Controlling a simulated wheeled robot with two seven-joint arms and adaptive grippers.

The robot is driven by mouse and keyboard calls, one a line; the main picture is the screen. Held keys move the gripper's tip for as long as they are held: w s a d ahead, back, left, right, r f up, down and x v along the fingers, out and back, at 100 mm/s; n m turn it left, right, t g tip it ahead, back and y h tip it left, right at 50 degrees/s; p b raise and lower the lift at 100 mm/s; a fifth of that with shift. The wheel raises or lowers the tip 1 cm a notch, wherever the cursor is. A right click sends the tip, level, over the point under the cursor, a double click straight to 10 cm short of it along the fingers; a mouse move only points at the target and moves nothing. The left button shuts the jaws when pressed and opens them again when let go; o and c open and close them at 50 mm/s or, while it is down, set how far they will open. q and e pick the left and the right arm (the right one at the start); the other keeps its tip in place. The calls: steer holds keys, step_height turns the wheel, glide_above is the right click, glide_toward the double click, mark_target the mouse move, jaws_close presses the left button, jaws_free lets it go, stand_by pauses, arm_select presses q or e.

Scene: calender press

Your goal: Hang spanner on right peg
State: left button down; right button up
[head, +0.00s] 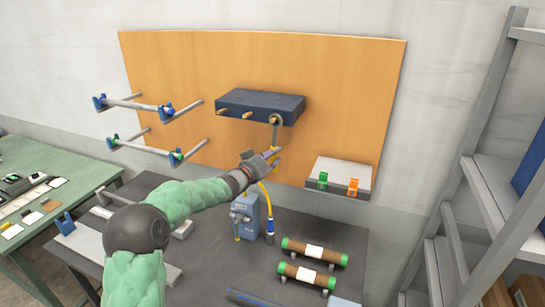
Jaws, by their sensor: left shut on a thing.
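A dark blue peg block (262,104) is fixed to the orange-brown board, with short wooden pegs along its front. My left gripper (271,156) is below the block's right end, shut on the spanner (275,132). The spanner is grey with a yellow lower part and hangs about upright in the jaws. Its ring end is up at the right peg (278,119). I cannot tell whether the ring is around the peg or just in front of it. My fingers partly hide the spanner's lower part. My right gripper is not in view.
A grey shelf (338,174) with green and orange clips is at the right.

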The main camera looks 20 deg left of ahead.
arm_select(q)
steer(key=c, duration=0.8)
jaws_free()
steer(key=shift+o, duration=0.2)
